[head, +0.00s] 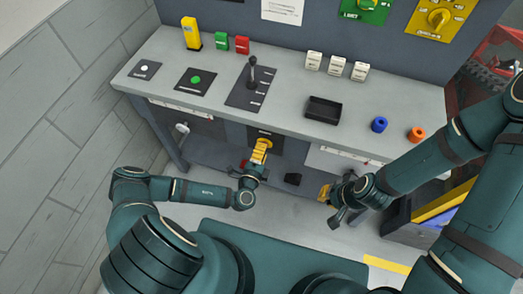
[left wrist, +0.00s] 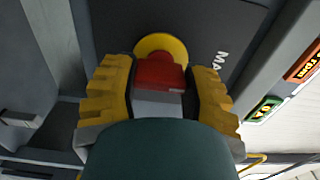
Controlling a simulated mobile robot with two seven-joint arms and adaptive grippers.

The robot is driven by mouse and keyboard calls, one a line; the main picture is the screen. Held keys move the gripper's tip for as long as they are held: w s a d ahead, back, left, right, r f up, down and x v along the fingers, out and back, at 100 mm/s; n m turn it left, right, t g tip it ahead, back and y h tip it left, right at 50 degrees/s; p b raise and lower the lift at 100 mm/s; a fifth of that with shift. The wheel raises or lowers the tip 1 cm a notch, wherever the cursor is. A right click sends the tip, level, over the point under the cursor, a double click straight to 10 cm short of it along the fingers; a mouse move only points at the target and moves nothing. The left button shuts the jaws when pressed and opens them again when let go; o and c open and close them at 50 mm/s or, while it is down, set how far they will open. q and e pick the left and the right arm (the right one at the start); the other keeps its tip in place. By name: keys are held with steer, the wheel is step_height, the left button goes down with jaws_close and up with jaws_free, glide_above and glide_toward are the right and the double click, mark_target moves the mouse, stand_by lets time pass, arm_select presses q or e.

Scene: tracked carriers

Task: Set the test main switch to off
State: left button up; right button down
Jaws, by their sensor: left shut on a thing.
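The main switch has a red handle (left wrist: 160,72) on a round yellow plate (left wrist: 160,43), set on a dark panel with the letters "MA" in the left wrist view. My left gripper (left wrist: 162,88) has its yellow fingers on both sides of the red handle and is shut on it. In the head view my left gripper (head: 261,151) is at the dark panel under the bench's front edge and hides the switch there. I cannot tell which position the handle points to. My right gripper (head: 331,199) hangs in front of the bench, away from the switch; its opening is unclear.
A drawer unit is under the bench at right. Floor in front is partly clear.

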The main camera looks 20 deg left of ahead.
arm_select(q)
steer(key=o, duration=1.2)
steer(key=shift+s, duration=0.1)
steer(key=s, duration=1.1)
steer(key=shift+s+a, duration=0.2)
steer(key=shift+s, duration=0.2)
